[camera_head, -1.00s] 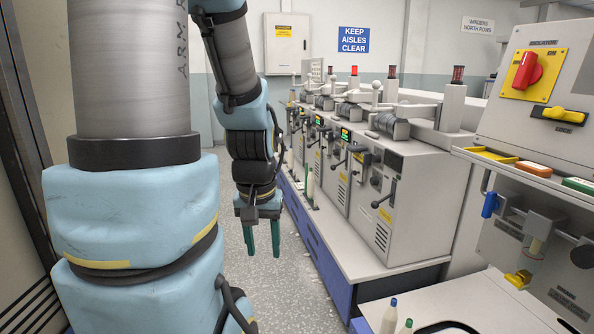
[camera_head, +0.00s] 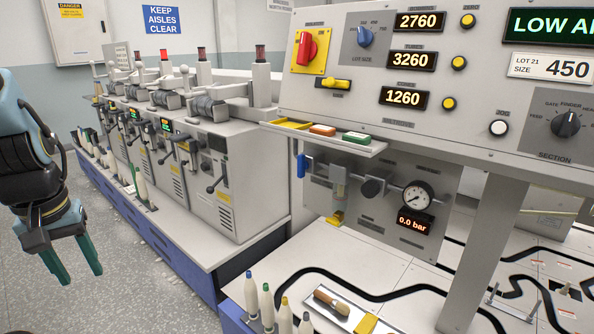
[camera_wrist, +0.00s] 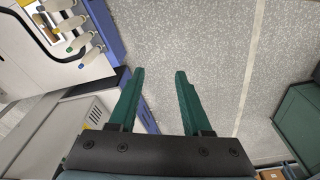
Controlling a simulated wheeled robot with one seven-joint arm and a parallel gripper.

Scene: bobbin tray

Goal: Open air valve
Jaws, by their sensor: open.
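A small blue lever handle (camera_head: 301,166) hangs upright at the left end of the air unit (camera_head: 432,166), under the control panel; it looks like the air valve. Beside it are a filter bowl with a yellow bottom (camera_head: 336,217), a black knob (camera_head: 373,187), a round gauge (camera_head: 417,196) and a display (camera_head: 411,222) reading 0.0 bar. My gripper (camera_head: 77,273) is open and empty at the far left, over the floor and well apart from the lever. Its green fingers (camera_wrist: 160,72) point at bare floor in the wrist view, where I cannot see the lever.
A bench (camera_head: 262,238) with several winding units runs along the aisle. A tray (camera_head: 370,152) juts out above the lever. The floor (camera_head: 125,280) by my gripper is clear.

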